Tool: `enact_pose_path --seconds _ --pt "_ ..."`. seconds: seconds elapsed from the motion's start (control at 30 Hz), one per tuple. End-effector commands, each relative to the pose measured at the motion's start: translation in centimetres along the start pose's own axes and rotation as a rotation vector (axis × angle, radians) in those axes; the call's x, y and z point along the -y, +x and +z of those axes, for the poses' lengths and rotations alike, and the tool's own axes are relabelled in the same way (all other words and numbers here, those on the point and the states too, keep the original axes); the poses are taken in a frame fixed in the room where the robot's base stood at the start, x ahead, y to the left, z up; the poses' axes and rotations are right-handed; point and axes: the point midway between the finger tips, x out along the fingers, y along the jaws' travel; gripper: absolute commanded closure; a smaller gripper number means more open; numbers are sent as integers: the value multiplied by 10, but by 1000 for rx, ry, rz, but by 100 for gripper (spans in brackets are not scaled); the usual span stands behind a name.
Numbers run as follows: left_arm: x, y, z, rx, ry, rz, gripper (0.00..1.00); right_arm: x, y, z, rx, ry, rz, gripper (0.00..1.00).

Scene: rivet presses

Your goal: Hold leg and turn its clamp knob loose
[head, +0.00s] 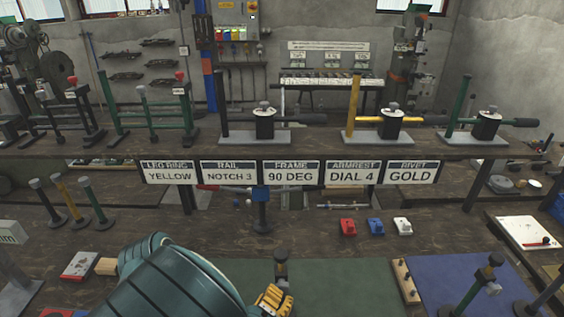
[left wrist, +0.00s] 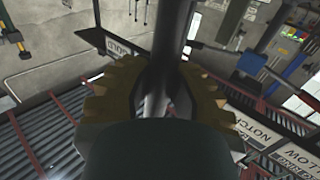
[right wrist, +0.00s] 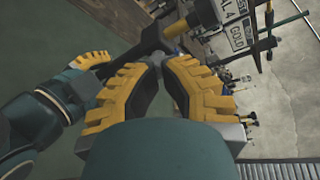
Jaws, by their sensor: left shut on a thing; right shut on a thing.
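The dark leg (head: 281,268) shows its top above the green mat in the head view, beside my left gripper (head: 274,300). In the left wrist view the left fingers are shut around the leg's dark shaft (left wrist: 173,28). In the right wrist view the left gripper also shows at the left, with the dark leg (right wrist: 150,38) running from it. My right gripper (right wrist: 165,64) is shut, its fingertips at a small grey clamp knob (right wrist: 173,56) by the leg. The fingers partly hide the knob, so its turn cannot be told. The right gripper is not visible in the head view.
The green mat (head: 350,290) and blue mat (head: 450,275) cover the front bench. Red, blue and white blocks (head: 375,226) lie behind. A shelf with label signs (head: 290,172) and several presses spans the back.

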Motion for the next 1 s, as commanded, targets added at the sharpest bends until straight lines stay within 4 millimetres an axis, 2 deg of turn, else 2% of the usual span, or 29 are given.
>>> enact_pose_path --seconds 0.1,0.3,1.0 --pt "0 0 0 0 0 0 100 0 10 5 -2 1 -1 100" --pt "0 0 0 0 0 0 100 0 19 10 0 -1 0 100" --pt "0 0 0 1 0 0 100 0 21 8 -1 -1 -1 100"
